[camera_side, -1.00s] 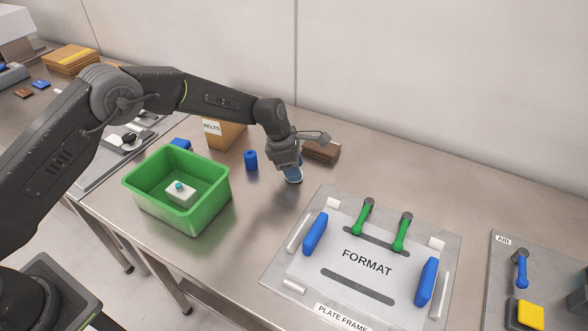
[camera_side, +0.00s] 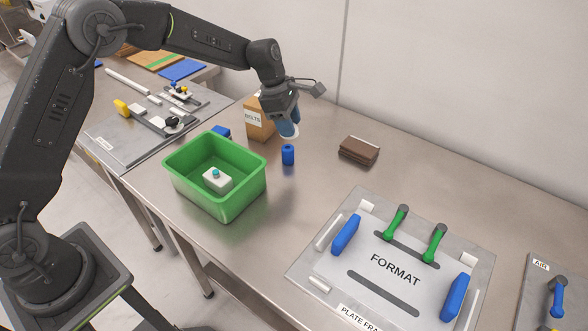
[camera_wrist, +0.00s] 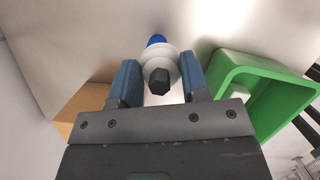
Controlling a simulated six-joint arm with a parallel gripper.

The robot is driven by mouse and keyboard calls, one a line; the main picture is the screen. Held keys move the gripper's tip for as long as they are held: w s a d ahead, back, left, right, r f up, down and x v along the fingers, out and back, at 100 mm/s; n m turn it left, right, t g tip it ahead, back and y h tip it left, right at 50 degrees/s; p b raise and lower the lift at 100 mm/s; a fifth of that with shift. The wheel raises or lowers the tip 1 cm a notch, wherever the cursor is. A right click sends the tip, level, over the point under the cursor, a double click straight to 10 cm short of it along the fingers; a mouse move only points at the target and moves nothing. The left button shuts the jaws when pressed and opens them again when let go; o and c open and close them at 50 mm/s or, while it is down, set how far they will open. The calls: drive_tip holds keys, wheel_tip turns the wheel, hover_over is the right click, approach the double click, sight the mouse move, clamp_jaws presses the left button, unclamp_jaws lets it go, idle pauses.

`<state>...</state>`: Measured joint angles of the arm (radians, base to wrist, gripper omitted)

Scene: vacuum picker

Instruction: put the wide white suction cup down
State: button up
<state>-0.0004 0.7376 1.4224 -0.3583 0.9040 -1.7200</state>
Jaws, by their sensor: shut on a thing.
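My gripper (camera_side: 289,122) hangs over the table behind the green crate, beside the cardboard box. In the wrist view, its blue fingers (camera_wrist: 160,83) are closed on the wide white suction cup (camera_wrist: 158,60), a round white piece with a black hex fitting on top. In the side view the cup's white rim (camera_side: 291,133) shows below the fingers, apparently clear of the table. A small blue cylinder (camera_side: 288,155) stands on the table just in front of and below the cup; it also shows partly in the wrist view (camera_wrist: 155,40).
The green crate (camera_side: 180,185), holding a white block with a teal top (camera_side: 217,180), stands to the left. The box labelled BELTS (camera_side: 258,120) is close behind. Brown blocks (camera_side: 359,151) lie to the right. The plate frame (camera_side: 325,285) is in front right. Bare table lies between.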

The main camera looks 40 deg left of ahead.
drive_tip(key=s+d+m+g, duration=0.2)
drive_tip(key=s+d+m, duration=0.4)
drive_tip(key=s+m, duration=0.2)
drive_tip(key=m+g+y, duration=0.2)
drive_tip(key=m, duration=0.8)
hover_over(280, 232)
drive_tip(key=w, duration=0.1)
drive_tip(key=f, duration=0.6)
drive_tip(key=shift+a+f, duration=0.2)
drive_tip(key=shift+f, duration=2.1)
drive_tip(key=shift+f, duration=0.15)
drive_tip(key=o, duration=0.9)
drive_tip(key=v, duration=1.2)
drive_tip(key=shift+w+a, duration=0.15)
drive_tip(key=shift+w, duration=0.1)
